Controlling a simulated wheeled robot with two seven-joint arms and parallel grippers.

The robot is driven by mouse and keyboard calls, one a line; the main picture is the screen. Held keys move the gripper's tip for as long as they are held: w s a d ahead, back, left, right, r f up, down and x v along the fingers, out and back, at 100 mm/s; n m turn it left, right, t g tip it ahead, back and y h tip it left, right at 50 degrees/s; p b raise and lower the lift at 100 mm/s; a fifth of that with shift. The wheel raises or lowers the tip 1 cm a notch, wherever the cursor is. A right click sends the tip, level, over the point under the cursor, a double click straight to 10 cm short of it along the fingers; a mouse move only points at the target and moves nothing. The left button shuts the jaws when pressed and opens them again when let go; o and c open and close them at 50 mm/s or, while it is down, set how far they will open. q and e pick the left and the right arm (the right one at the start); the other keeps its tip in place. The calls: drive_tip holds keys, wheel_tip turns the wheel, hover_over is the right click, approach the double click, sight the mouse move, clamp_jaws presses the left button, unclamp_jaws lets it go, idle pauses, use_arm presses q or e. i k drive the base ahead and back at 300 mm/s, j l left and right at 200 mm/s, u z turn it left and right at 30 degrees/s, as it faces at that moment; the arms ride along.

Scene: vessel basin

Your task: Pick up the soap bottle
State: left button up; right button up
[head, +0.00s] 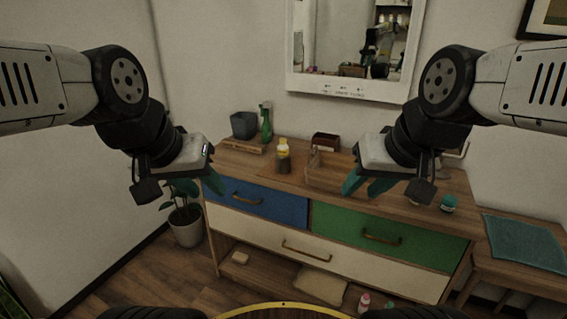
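Two bottles stand on the wooden dresser top, and I cannot tell for certain which is the soap bottle. One is a squat bottle with a yellow upper part and a dark lower part (283,158), upright near the middle. The other is a slim green bottle (266,126), upright behind it to the left. My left gripper (182,190) has teal fingers, appears open and empty, and hangs left of the dresser, apart from both bottles. My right gripper (362,190) is open and empty, in front of the dresser's right half, right of both bottles.
The dresser (335,245) has blue, green and cream drawers. A dark square pot (244,125) stands at the back left. A clear box (325,172) and a brown box (325,141) stand right of the yellow bottle. A potted plant (187,227) stands on the floor at left.

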sight(282, 148)
drive_tip(key=i+l+u, duration=0.2)
drive_tip(key=i+l, duration=0.15)
drive_tip(key=i, duration=0.2)
drive_tip(key=i+l+u, duration=0.15)
drive_tip(key=i+l, duration=0.3)
drive_tip(key=i+j, duration=0.05)
drive_tip(key=i, duration=0.05)
